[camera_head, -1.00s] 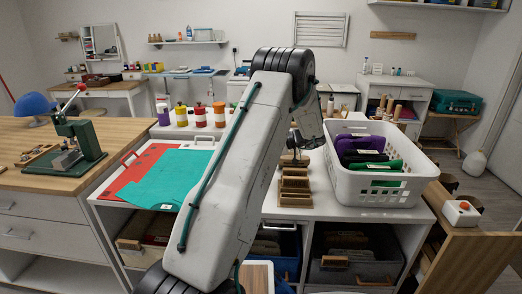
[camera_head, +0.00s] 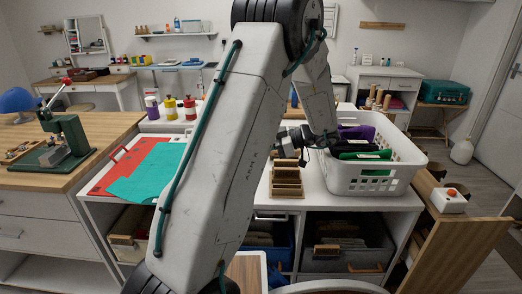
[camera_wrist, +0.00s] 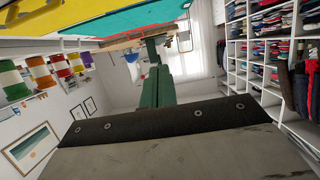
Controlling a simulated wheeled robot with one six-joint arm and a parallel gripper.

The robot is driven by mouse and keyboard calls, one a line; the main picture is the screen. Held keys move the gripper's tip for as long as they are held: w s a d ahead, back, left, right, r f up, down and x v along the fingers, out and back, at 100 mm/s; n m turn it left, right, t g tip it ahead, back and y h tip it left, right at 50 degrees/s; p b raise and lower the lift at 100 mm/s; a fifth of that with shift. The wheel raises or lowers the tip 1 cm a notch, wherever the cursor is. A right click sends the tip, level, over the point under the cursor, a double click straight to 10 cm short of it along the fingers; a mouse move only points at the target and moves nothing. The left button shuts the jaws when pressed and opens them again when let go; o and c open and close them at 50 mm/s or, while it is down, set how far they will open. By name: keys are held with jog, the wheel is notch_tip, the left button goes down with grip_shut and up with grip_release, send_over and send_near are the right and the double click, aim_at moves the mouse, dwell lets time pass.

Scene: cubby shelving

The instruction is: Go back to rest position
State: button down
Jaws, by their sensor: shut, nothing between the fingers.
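My gripper (camera_wrist: 154,72) shows in the wrist view as two green fingers lying together, shut and empty. In the head view my pale arm fills the middle and bends down over the worktop. Its dark wrist end (camera_head: 292,140) is just left of the white basket, above a wooden stepped rack (camera_head: 286,180). The fingertips cannot be made out there. No object is held.
The white basket (camera_head: 372,180) holds purple, black and green items. A green press (camera_head: 65,140) stands far left. A red-button box (camera_head: 449,200) is at right.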

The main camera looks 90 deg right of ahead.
jog(key=shift+a, duration=0.45)
